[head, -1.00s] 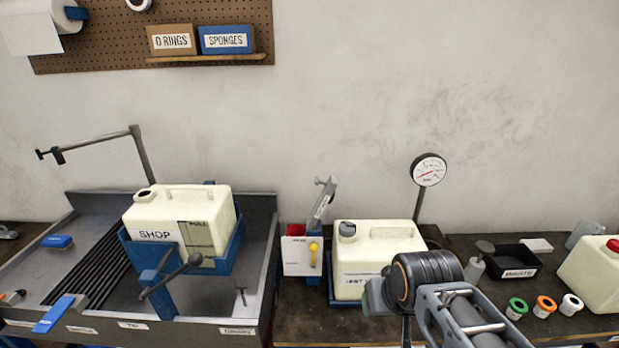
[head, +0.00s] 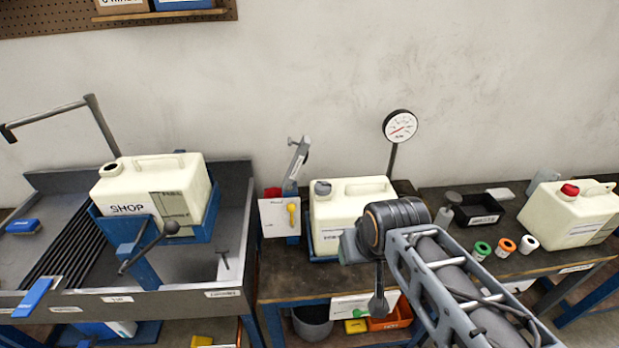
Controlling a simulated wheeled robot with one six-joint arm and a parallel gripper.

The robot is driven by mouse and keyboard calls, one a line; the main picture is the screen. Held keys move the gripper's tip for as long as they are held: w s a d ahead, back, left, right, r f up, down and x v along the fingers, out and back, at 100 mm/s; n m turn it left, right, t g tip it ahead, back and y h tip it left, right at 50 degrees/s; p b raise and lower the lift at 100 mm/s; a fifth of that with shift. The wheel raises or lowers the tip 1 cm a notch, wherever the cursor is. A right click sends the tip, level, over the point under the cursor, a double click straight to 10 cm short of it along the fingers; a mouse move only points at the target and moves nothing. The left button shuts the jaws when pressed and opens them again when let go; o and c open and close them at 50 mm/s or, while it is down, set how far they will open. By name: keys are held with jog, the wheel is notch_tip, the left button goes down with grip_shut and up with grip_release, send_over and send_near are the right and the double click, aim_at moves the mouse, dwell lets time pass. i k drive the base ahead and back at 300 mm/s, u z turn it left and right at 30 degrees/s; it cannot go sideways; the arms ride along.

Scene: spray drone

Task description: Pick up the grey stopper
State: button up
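A grey stopper (head: 322,187) appears to sit in the neck of the cream tank (head: 340,212) in the middle of the bench. A second grey piece with a round knob (head: 446,208) stands farther right, beside the black tray; I cannot tell what it is. My gripper (head: 378,302) is at the end of my arm, low in front of the middle tank and to its right. It appears apart from the stopper. Its fingers are dark and small, so whether they are open or shut is unclear. My wrist covers the tank's right side.
A tank marked SHOP (head: 150,200) sits in a blue cradle over the sink on the left. A gauge (head: 400,126) stands on a post behind. Green, orange and white caps (head: 506,247) and a red-capped tank (head: 575,215) are on the right. A bin sits below.

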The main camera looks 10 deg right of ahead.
aim_at(322, 188)
jog(key=z, duration=1.85)
jog(key=k, duration=0.9)
jog(key=u, duration=1.3)
jog(key=i, duration=1)
jog(key=u, duration=0.05)
